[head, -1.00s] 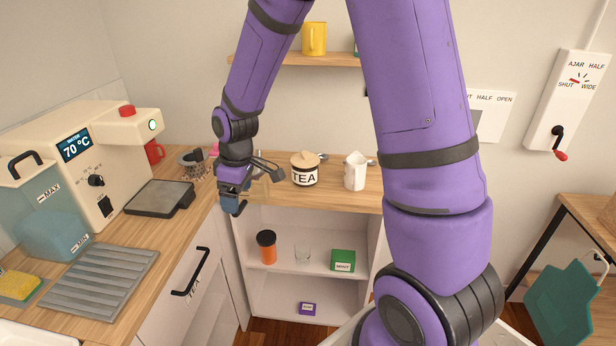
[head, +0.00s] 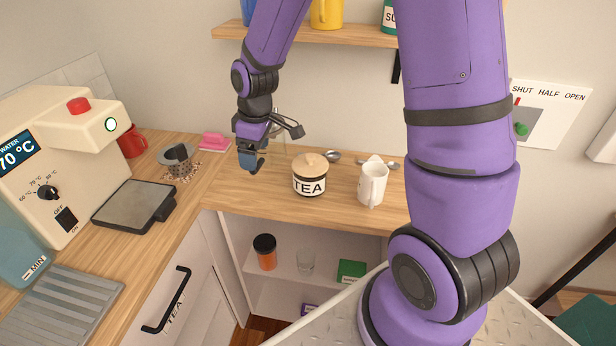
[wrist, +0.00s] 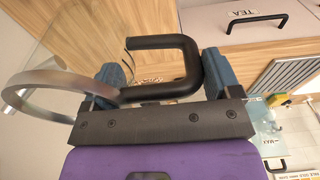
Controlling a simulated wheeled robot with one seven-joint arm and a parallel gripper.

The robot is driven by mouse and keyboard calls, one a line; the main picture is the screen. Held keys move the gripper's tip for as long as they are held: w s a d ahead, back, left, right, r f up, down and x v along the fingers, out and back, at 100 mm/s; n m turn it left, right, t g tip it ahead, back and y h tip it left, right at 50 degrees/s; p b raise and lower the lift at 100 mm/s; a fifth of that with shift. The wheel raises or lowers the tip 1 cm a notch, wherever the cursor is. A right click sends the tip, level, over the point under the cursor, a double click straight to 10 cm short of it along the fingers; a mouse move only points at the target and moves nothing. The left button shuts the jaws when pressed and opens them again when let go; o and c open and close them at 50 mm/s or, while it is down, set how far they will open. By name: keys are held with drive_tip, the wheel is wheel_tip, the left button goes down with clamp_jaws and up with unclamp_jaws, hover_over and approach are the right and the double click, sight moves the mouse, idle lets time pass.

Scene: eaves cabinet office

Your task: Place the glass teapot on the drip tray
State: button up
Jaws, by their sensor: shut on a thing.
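My gripper (head: 252,160) is shut on the black handle of the glass teapot. In the wrist view the handle (wrist: 180,42) sits between the blue fingers (wrist: 168,80). The teapot's clear glass (wrist: 60,40) and a steel ring (wrist: 60,72) show to the left. In the head view the teapot is faint, behind and right of my gripper, above the wooden counter; whether it touches the counter I cannot tell. A grey ridged tray (head: 70,312), which looks like the drip tray, lies at lower left, well apart from my gripper. It also shows in the wrist view (wrist: 283,75).
A TEA jar (head: 310,178) and a white jug (head: 373,184) stand right of my gripper. A flat grey plate (head: 130,206) lies before the water machine (head: 60,150). The shelf (head: 300,33) is above.

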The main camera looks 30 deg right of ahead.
wheel_tip(320, 180, down, 6)
drive_tip(key=shift+w+d+r, duration=0.1)
drive_tip(key=shift+r, duration=0.1)
drive_tip(key=shift+f, duration=2.15)
drive_tip(key=o, duration=1.1)
drive_tip(key=shift+f, duration=0.1)
wheel_tip(320, 180, up, 12)
drive_tip(key=s+d, duration=0.1)
